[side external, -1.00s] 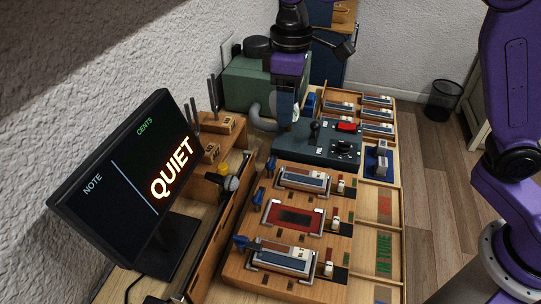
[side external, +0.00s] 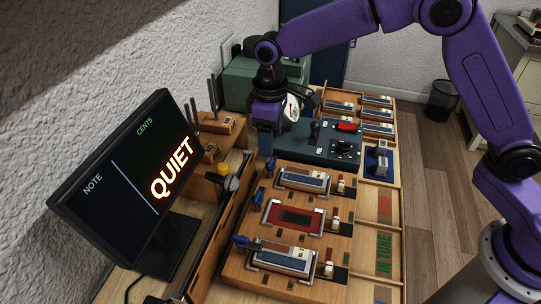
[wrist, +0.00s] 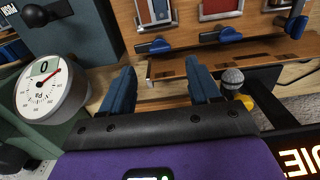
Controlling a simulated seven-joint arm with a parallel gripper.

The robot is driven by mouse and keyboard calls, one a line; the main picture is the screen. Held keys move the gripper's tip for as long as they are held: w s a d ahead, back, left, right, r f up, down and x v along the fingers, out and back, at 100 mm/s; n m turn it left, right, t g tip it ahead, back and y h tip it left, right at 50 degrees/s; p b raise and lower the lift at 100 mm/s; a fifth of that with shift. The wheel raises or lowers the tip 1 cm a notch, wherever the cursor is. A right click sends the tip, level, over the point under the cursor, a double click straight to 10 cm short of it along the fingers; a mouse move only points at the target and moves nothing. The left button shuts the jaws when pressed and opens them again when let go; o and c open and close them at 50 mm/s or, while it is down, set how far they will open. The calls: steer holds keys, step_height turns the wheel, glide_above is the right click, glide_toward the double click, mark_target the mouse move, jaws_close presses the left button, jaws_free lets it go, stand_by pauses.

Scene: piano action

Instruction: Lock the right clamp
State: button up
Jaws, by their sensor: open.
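Three clamp levers with blue handles line the left edge of the wooden board. In the side view they are the far lever (side external: 271,164), the middle lever (side external: 258,196) and the near lever (side external: 242,242). The wrist view shows a left lever (wrist: 156,47) and a middle lever (wrist: 222,35) lying flat along the edge, and a right lever (wrist: 297,20) that stands out differently, apparently raised. My gripper (wrist: 160,68) is open and empty, its blue fingers short of the left lever. In the side view my gripper (side external: 268,148) hangs just beyond the far lever.
A blue-grey control box (side external: 325,142) stands beside my gripper. A round dial gauge (wrist: 52,90) shows at left in the wrist view. A microphone (wrist: 232,79) is right of my fingers. A monitor (side external: 125,185) reading QUIET stands at left.

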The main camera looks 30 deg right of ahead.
mark_target(270, 161)
step_height(270, 161, down, 7)
steer(key=shift+r, duration=0.2)
steer(key=c, duration=1)
